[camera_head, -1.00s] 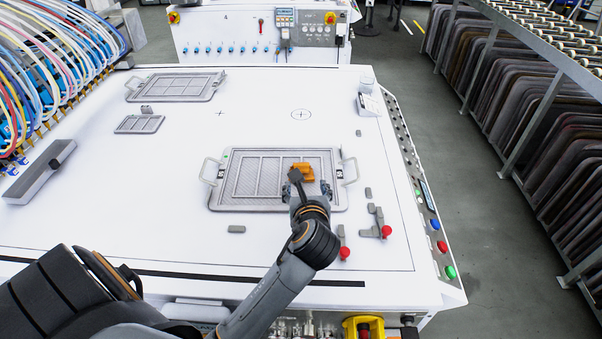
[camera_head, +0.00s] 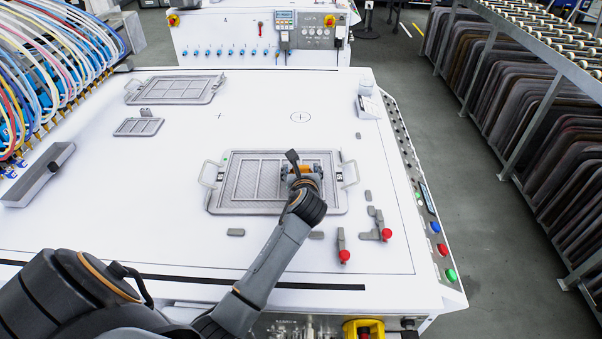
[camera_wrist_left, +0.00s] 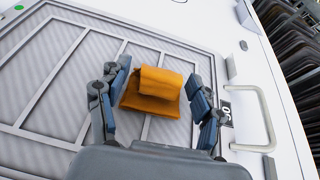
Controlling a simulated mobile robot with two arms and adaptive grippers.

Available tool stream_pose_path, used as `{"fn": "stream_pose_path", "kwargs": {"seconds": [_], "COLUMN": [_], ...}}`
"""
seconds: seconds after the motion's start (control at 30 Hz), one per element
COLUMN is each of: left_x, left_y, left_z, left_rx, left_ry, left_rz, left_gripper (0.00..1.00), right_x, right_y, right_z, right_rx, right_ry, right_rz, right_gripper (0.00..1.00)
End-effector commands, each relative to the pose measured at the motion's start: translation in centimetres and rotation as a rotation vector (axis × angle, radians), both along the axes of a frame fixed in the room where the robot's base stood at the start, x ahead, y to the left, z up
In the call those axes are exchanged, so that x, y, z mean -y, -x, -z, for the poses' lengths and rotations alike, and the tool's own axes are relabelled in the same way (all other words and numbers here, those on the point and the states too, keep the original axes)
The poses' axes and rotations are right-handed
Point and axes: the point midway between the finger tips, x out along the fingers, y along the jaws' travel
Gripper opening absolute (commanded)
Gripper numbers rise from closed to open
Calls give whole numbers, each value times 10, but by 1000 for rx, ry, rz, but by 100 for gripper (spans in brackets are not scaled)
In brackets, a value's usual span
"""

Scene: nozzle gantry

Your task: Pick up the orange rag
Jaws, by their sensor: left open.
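The orange rag (camera_wrist_left: 156,92) is a folded cloth lying on the grey framed tray (camera_wrist_left: 60,75). In the head view the rag (camera_head: 303,169) is mostly hidden behind my left gripper (camera_head: 300,170), with only bits of orange showing. The tray (camera_head: 233,209) has a handle at each side and lies on the white table. In the left wrist view my left gripper (camera_wrist_left: 160,100) is open, with one finger on each side of the rag. There is a small gap between the rag and each finger. My right gripper is not in view.
Two smaller grey frames (camera_head: 175,88) (camera_head: 138,127) lie farther back on the table. Red-knobbed clamps (camera_head: 343,246) (camera_head: 379,225) stand right of the tray's front edge. The table's middle is clear.

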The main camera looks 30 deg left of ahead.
Motion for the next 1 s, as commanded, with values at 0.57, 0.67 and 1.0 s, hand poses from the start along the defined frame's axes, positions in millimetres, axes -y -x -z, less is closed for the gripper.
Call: {"fn": "stream_pose_path", "kwargs": {"seconds": [0.57, 0.67, 1.0], "left_x": [-3, -3, -3], "left_y": [-4, -4, -5], "left_z": [3, 3, -4], "left_rx": [-2, -2, 1], "left_ry": [1, 1, 1], "left_rz": [0, 0, 1], "left_gripper": [13, 7, 7], "right_x": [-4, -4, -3], "right_y": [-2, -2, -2], "right_z": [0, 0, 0], "right_rx": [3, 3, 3], "right_ry": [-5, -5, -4], "right_rz": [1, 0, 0], "right_gripper": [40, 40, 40]}}
